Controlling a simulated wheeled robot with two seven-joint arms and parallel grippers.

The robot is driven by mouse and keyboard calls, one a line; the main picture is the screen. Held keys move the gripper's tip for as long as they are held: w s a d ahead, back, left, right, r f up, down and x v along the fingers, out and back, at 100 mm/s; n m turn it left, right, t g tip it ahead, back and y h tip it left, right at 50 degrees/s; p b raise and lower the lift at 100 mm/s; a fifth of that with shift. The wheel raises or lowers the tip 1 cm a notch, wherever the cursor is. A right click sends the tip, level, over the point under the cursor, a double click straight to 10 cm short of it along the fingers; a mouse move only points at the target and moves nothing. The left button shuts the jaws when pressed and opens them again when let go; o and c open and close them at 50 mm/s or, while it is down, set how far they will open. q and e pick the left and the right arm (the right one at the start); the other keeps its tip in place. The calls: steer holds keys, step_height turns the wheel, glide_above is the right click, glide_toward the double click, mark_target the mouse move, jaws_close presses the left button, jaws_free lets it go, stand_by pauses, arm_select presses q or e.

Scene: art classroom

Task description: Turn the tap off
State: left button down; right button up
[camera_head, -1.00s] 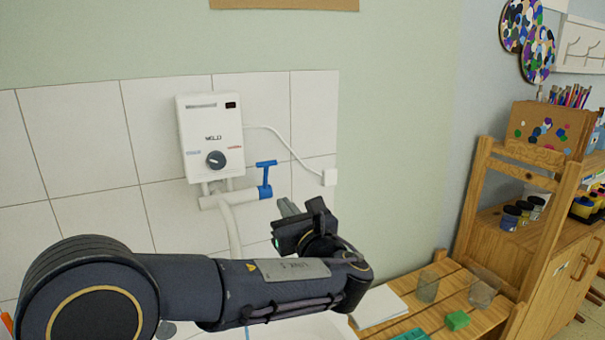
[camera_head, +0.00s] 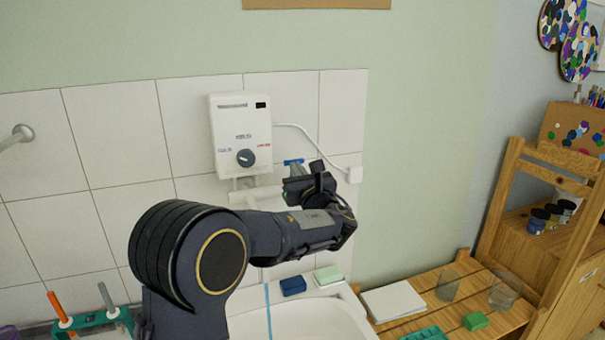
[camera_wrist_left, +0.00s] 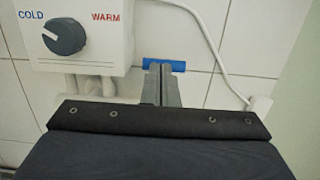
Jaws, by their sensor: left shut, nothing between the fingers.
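The tap is a white pipe (camera_head: 262,194) under a white wall heater (camera_head: 240,134), with a blue T-shaped handle (camera_head: 293,162) at its right end. In the left wrist view the handle's blue crossbar (camera_wrist_left: 178,66) shows just past my fingertips. My left gripper (camera_head: 294,172) is shut and empty, with its fingers at the handle and hiding its lower part; it also shows in the left wrist view (camera_wrist_left: 160,75). I cannot tell whether the fingers touch the bar. A thin blue streak (camera_head: 268,308), perhaps water, runs down at the sink. My right gripper is out of view.
The white sink (camera_head: 315,318) is below, with a blue sponge (camera_head: 293,285) and a pale green block (camera_head: 328,275) on its rim. A slatted wooden bench (camera_head: 455,303) and a wooden shelf (camera_head: 520,240) stand at the right. A white cable loops beside the handle.

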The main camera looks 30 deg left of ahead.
arm_select(q)
steer(key=shift+a, duration=0.1)
steer(key=w+a+r, duration=0.2)
steer(key=shift+w+a, duration=0.1)
steer(key=shift+a, duration=0.2)
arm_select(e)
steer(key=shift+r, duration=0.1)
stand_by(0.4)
